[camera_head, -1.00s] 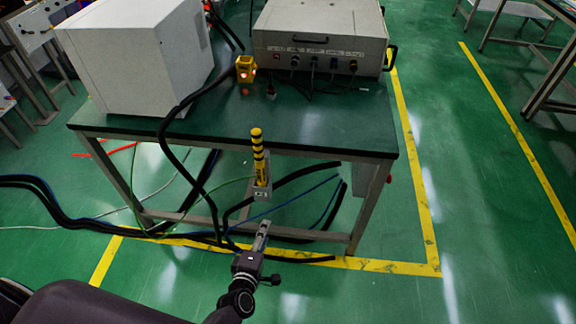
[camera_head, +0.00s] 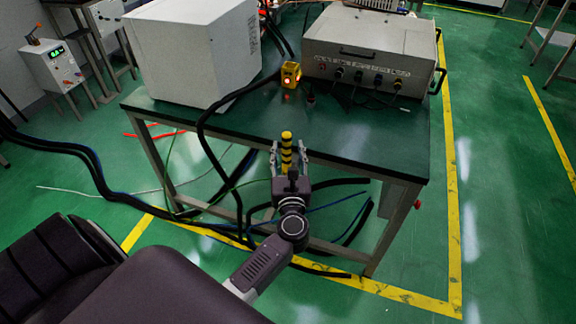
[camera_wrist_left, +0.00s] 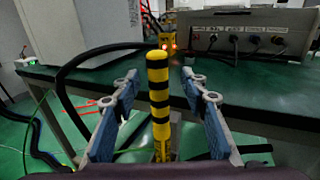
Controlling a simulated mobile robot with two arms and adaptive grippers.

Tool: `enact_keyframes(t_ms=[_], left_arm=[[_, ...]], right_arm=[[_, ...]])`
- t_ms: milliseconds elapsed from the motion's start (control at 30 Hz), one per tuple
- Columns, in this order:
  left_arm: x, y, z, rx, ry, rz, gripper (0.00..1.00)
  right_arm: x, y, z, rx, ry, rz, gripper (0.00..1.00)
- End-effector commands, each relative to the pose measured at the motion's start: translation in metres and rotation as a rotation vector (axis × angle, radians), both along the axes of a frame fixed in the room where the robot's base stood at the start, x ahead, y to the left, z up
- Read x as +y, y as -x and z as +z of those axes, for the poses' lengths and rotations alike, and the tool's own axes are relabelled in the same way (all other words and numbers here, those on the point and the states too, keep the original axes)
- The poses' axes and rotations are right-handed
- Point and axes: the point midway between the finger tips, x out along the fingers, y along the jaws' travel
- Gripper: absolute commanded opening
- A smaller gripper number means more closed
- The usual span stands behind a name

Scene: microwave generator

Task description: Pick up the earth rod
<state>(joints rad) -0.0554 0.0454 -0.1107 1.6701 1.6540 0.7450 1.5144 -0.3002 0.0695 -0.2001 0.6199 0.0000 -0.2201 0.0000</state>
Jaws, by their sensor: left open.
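The earth rod (camera_head: 286,150) is yellow with black bands and stands upright at the front edge of the green-topped table. In the left wrist view the earth rod (camera_wrist_left: 159,95) stands between the two fingers, with a gap on each side. My left gripper (camera_head: 288,152) is open around the rod; in the wrist view its blue-padded fingers (camera_wrist_left: 160,100) point toward the table. The rod's lower end and its holder are mostly hidden behind the gripper. My right gripper is not in view.
The green table (camera_head: 365,145) carries a white box (camera_head: 190,50), a yellow device with a lit red lamp (camera_head: 290,75) and a grey instrument case (camera_head: 375,45). Black cables (camera_head: 90,160) run across the floor and under the table. Open floor lies to the right.

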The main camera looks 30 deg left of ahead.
Motion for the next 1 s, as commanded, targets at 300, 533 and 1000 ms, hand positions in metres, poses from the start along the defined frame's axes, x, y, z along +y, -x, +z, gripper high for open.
enact_keyframes(t_ms=[300,533,1000], left_arm=[[0.022,-0.026,-0.002,0.001,-0.002,-0.001,0.4],[0.022,-0.026,-0.003,0.001,-0.002,-0.001,0.38],[0.022,-0.026,-0.003,0.002,-0.002,-0.001,0.0]], right_arm=[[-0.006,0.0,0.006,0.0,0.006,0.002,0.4],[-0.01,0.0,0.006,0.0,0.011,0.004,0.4],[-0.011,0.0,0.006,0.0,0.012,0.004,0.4]])
